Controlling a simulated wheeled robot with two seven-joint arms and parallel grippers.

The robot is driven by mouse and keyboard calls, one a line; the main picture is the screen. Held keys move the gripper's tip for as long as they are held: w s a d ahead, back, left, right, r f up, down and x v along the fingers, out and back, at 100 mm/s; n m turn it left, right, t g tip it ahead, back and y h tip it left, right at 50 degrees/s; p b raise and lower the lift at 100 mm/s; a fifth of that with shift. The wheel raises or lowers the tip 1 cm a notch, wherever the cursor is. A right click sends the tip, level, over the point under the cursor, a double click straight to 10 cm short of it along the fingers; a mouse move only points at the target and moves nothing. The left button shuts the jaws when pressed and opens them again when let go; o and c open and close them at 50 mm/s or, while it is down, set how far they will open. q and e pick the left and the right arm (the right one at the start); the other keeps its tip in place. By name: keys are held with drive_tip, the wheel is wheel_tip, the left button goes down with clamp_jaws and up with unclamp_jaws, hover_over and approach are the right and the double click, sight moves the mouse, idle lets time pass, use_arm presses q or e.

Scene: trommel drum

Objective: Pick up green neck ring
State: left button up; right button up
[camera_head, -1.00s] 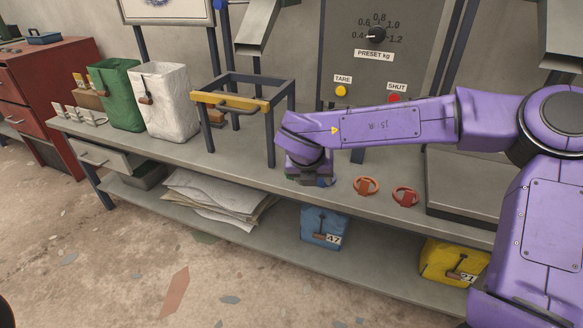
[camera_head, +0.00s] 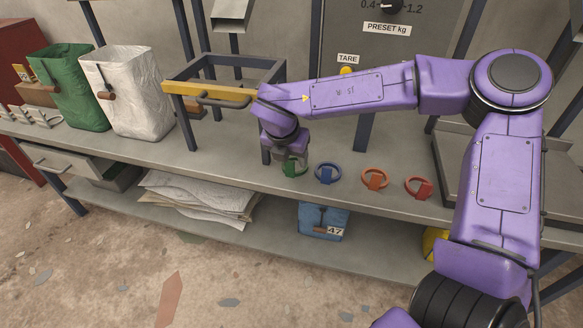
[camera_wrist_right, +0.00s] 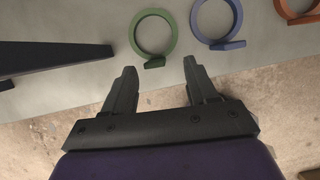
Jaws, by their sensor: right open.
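The green neck ring (camera_head: 294,167) lies on the bench top near its front edge, partly hidden by my right wrist in the head view. In the right wrist view the green ring (camera_wrist_right: 153,36) lies flat with its small tab toward me. My right gripper (camera_wrist_right: 160,72) is open and empty, with the ring just beyond and roughly centred between its fingertips. In the head view my right gripper (camera_head: 288,160) points down over the ring and its fingers are mostly hidden. My left gripper is not in view.
A blue ring (camera_head: 328,173), an orange ring (camera_head: 374,179) and a red ring (camera_head: 418,188) lie in a row to the right. A dark frame with a yellow bar (camera_head: 215,89) stands close left. Green (camera_head: 75,95) and white (camera_head: 135,100) bags stand farther left.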

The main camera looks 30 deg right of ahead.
sight(290, 162)
drive_tip(key=x, duration=0.3)
drive_tip(key=b+x, duration=0.1)
drive_tip(key=x, duration=0.1)
drive_tip(key=shift+w+a+f, duration=0.15)
drive_tip(key=shift+w+a, duration=0.1)
clamp_jaws()
